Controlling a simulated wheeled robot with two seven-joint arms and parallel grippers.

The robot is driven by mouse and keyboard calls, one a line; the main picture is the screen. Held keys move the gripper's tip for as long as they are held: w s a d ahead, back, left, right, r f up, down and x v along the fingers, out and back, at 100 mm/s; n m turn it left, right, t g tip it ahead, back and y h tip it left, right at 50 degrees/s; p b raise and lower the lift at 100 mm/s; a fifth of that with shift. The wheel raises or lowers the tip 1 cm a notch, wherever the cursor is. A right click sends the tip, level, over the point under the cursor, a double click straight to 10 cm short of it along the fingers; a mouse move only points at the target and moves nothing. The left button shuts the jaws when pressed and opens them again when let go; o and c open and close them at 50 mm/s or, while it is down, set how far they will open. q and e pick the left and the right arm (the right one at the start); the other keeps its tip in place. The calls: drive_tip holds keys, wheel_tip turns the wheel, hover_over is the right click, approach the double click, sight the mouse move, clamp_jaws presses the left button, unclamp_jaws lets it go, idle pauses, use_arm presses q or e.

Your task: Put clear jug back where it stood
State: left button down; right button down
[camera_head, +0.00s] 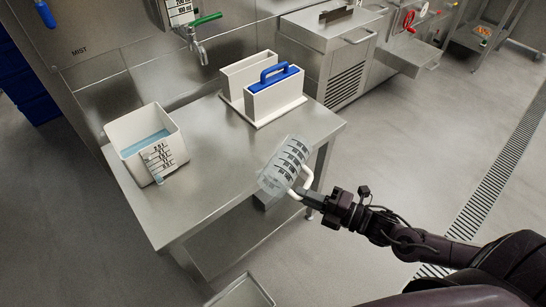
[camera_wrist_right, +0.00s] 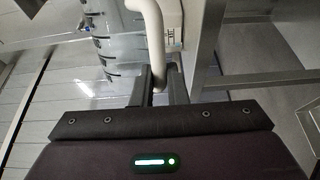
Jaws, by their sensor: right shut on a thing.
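The clear jug (camera_head: 285,163) has dark measuring marks and a white handle (camera_head: 305,180). It is tilted at the right front corner of the steel table (camera_head: 210,160); I cannot tell whether it touches the table. My right gripper (camera_head: 312,197) is shut on the jug's handle. The right wrist view shows the handle (camera_wrist_right: 153,35) between the fingers of my right gripper (camera_wrist_right: 160,90), with part of the jug (camera_wrist_right: 112,40) beside it. The jug looks empty, though its inside is not clear. My left gripper is not in view.
A white tub (camera_head: 118,132) with blue liquid and a marked scale stands at the table's left. A green-handled tap (camera_head: 203,25) is behind. The table's middle and front are clear.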

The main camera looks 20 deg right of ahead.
sight(270, 179)
drive_tip(key=x, duration=0.9)
drive_tip(key=shift+w+a+r, duration=0.1)
drive_tip(key=shift+w+a, duration=0.2)
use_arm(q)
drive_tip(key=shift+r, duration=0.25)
use_arm(e)
drive_tip(key=shift+w+d, duration=0.15)
drive_tip(key=shift+w, duration=1.6)
